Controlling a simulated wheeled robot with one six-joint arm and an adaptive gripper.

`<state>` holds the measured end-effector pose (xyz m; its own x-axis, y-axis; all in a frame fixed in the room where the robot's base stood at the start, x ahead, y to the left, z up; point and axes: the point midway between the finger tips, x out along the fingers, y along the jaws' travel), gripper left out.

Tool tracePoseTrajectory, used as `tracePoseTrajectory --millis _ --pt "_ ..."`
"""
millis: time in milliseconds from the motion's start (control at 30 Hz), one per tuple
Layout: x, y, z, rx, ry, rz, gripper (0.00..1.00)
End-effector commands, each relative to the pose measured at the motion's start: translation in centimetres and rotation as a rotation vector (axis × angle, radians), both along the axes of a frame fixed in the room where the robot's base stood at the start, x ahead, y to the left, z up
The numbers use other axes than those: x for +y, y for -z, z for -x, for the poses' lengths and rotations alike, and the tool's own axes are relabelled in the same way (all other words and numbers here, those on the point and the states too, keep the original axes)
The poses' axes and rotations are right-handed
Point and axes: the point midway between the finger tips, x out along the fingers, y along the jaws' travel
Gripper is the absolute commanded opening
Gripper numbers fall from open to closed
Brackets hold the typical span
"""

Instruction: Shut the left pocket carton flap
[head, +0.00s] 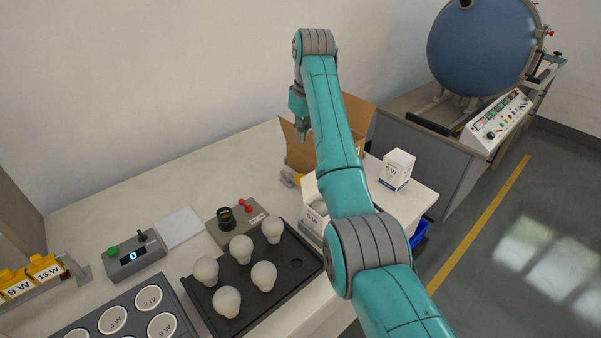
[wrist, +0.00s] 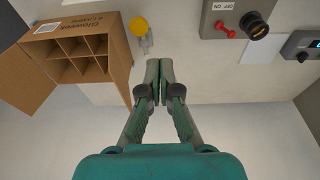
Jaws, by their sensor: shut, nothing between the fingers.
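The brown carton (head: 298,155) stands on the far part of the bench, partly hidden behind my arm in the head view. In the wrist view the carton (wrist: 75,58) shows several pockets with nothing visible in them. Its left flap (head: 290,142) stands open and leans outward; in the wrist view this flap (wrist: 120,60) is on the carton's right side. The opposite flap (wrist: 28,75) is also open, on the left of the wrist view. My gripper (wrist: 159,72) is shut and empty, beside the left flap with a visible gap. In the head view my gripper (head: 303,132) points down near that flap.
A yellow-topped item (wrist: 139,26) lies close to the carton. A white 5 W box (head: 397,170) stands right of my arm; another white box (head: 311,205) is partly hidden. The tester (head: 235,218) and a dark tray of bulbs (head: 290,305) are nearer. Bare bench lies left of the carton.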

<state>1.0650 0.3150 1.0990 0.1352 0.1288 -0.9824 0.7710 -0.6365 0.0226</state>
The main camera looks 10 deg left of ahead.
Motion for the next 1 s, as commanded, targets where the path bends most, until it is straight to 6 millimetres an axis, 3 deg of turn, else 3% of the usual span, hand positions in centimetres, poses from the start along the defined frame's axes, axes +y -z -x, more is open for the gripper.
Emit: tracePoseTrajectory --millis 233,800,1000 --pt "0.1 1.1 0.6 0.037 -0.029 0.006 0.00" --pt "1.2 9.8 -0.2 0.036 -0.028 0.005 0.00" --pt "0.1 9.5 0.5 0.033 -0.027 0.005 0.00"
